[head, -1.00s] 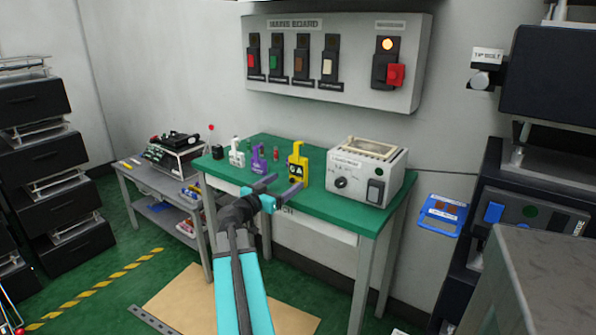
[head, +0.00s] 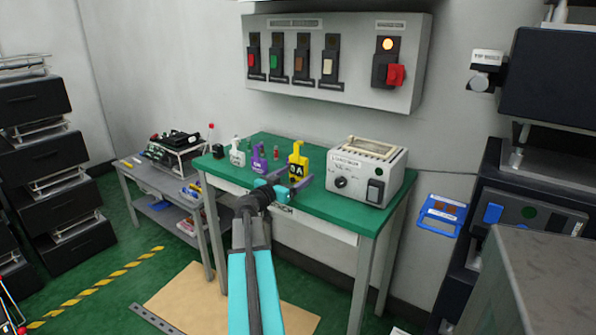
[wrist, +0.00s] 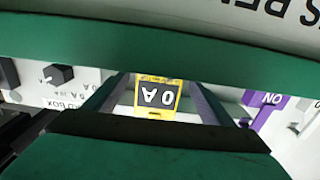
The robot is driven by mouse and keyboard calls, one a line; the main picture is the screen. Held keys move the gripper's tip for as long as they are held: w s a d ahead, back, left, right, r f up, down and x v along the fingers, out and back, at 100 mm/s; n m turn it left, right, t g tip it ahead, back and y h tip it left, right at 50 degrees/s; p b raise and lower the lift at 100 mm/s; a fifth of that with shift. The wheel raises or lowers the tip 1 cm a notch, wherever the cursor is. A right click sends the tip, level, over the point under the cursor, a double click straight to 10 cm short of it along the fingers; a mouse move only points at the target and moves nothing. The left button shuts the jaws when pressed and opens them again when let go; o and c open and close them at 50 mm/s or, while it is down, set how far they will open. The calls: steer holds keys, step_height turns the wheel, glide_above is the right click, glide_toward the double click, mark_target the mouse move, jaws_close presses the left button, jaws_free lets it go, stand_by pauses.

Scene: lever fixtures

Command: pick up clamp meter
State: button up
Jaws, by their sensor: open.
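The clamp meter (head: 298,164) is yellow with a dark display. It stands upright near the middle of the green bench in the head view. Its "0 A" display shows upside down between my fingers in the wrist view (wrist: 157,96). My gripper (head: 289,180) is open and empty, in front of the meter at the bench's front edge. It hides the meter's lower part in the head view. Both fingers also show in the wrist view (wrist: 160,100), one on each side of the meter. I cannot tell how far the fingertips reach past it.
A purple tool (head: 258,158) and a white one (head: 237,152) stand left of the meter. A white box with a dial (head: 362,178) stands to its right on the green bench (head: 325,205). A board of breakers (head: 335,65) hangs on the wall above.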

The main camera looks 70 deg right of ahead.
mark_target(303, 169)
steer(key=shift+r+p+x, duration=0.2)
steer(key=shift+p+x, duration=0.45)
steer(key=shift+x, duration=1.95)
steer(key=c, duration=1.3)
steer(key=shift+r, duration=0.1)
steer(key=shift+r, duration=4.9)
